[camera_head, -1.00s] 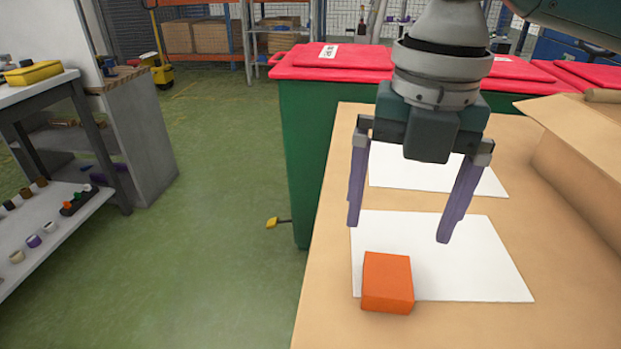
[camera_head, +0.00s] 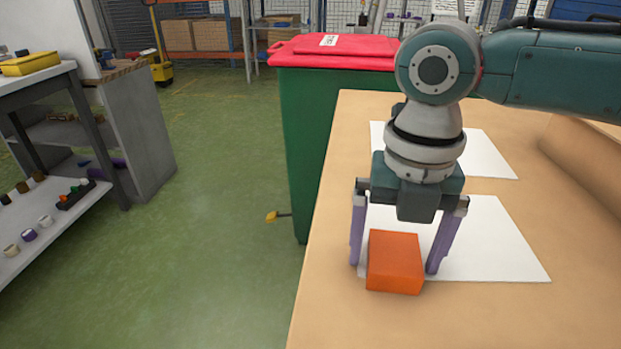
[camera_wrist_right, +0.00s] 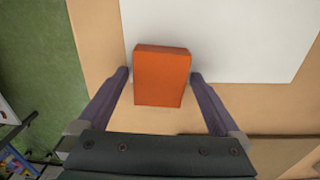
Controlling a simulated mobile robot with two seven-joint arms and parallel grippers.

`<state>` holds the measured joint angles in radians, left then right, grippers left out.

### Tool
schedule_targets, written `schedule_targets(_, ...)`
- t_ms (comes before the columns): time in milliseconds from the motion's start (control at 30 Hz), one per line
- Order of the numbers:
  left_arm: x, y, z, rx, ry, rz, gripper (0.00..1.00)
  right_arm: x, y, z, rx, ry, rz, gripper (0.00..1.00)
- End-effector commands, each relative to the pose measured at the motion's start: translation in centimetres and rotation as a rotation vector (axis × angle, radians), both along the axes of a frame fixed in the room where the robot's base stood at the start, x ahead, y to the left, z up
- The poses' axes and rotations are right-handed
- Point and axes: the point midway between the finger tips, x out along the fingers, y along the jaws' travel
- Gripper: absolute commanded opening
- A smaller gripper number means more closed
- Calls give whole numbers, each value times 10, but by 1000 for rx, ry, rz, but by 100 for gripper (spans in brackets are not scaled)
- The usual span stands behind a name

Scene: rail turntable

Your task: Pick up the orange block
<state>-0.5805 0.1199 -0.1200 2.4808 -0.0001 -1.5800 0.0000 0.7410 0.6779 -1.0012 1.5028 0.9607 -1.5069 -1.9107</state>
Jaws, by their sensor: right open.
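The orange block (camera_head: 395,262) lies on the wooden table, partly over the front left corner of the nearer white sheet (camera_head: 490,235). My right gripper (camera_head: 394,268) is open, pointing down, with its two purple fingers on either side of the block. In the right wrist view the block (camera_wrist_right: 162,76) shows between the fingertips (camera_wrist_right: 159,76), with a small gap to each finger. I cannot tell from these views whether the fingertips touch the table. My left gripper is not in view.
The table (camera_head: 330,285) has a free left edge close to the block. A second white sheet (camera_head: 485,155) lies farther back. A cardboard piece (camera_head: 590,155) is at the right. A green bin with a red lid (camera_head: 335,50) stands behind the table, and a shelf cart (camera_head: 40,235) stands at the left.

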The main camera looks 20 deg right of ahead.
Motion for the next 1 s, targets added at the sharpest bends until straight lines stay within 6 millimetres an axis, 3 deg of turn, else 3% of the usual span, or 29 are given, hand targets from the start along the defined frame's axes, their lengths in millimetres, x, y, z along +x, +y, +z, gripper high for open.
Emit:
schedule_targets(167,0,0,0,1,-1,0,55,0,0,0,-1,-1,0,100)
schedule_targets(900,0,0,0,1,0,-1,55,0,0,1,-1,-1,0,17)
schedule_targets(1000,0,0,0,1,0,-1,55,0,0,1,0,-1,0,16)
